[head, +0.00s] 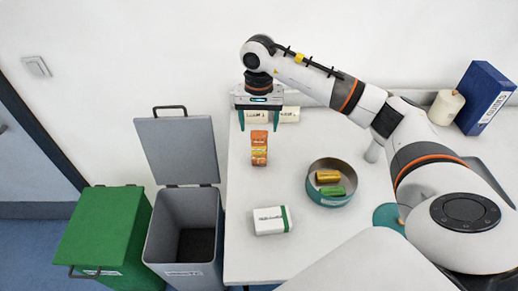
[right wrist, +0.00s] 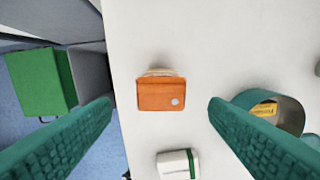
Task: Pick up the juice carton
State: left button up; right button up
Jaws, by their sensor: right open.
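The orange carton (head: 259,150), which I take as the juice carton, stands on the white table near its left edge. In the right wrist view I look down on its orange top with a pale round cap (right wrist: 161,95). My right gripper (head: 260,126) points down with its teal fingers apart, and appears above the carton. In the right wrist view the open fingers (right wrist: 160,104) show left and right of the carton, with clear gaps and nothing between them held. My left gripper is not in view.
A white-and-green box (head: 270,221) lies nearer on the table. A round tin (head: 333,165) with yellow and green items is to the right. A cream pack (head: 288,114) lies behind the gripper. Grey (head: 162,235) and green bins (head: 95,235) stand left of the table.

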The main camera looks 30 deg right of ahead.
aim_at(259, 144)
notch_tip(259, 144, down, 4)
jog(key=shift+r+p, duration=0.2)
jog(key=shift+p, duration=0.3)
notch_tip(259, 144, down, 5)
jog(key=p, duration=0.2)
jog(key=shift+w+d+r+p, duration=0.15)
jog(key=shift+p, duration=0.25)
jog(key=shift+f, duration=0.5)
jog(key=shift+c, duration=0.2)
jog(key=c, duration=1.2)
jog(key=shift+o, duration=0.2)
jog(key=shift+w+r, duration=0.1)
jog(key=shift+r, duration=0.1)
